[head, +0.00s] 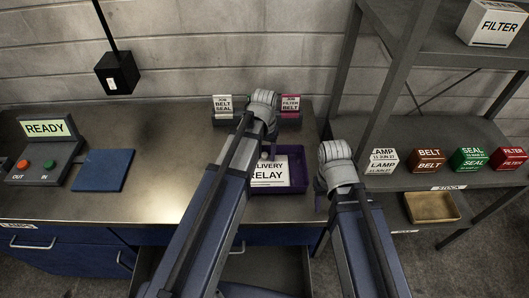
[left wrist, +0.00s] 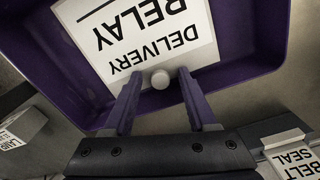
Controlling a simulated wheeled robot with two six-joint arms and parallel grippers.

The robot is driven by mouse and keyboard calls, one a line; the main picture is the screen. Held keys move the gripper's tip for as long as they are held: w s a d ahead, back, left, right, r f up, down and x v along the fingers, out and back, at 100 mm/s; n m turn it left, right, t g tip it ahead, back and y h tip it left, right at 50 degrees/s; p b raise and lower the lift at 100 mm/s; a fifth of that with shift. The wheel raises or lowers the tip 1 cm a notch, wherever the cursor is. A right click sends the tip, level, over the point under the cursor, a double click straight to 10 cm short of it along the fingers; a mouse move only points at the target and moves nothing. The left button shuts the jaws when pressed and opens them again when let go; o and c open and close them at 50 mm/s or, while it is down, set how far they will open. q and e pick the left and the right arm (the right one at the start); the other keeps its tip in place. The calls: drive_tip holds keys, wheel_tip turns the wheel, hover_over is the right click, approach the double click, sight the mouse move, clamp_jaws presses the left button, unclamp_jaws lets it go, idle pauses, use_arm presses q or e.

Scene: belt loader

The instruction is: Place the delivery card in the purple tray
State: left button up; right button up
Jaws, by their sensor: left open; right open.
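The delivery card (head: 269,173) is white with black lettering and lies inside the purple tray (head: 298,181) on the bench. In the left wrist view the card (left wrist: 150,35) lies flat within the tray (left wrist: 262,50). A small pale round knob (left wrist: 160,79) shows at the card's edge. My left gripper (left wrist: 158,76) is open, with its fingers apart on either side of the knob; in the head view my left arm hides its fingers. My right gripper (head: 322,192) is to the right of the tray, with its fingers mostly hidden by its wrist.
Belt seal (head: 223,106) and filter belt (head: 291,106) cards stand in holders behind the tray. A READY console (head: 43,150) and blue pad (head: 103,170) are at left. A shelf rack with several labelled boxes (head: 427,160) and a tan tray (head: 432,207) is at right.

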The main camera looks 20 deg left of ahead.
use_arm(q)
wheel_tip(320, 180, up, 12)
drive_tip(key=p, duration=1.2)
drive_tip(key=s+d+m+y, duration=0.1)
drive_tip(key=s+d+m, duration=0.2)
drive_tip(key=s+d, duration=0.7)
drive_tip(key=s, duration=0.4)
drive_tip(key=shift+s+d+r, duration=0.15)
drive_tip(key=shift+d, duration=0.1)
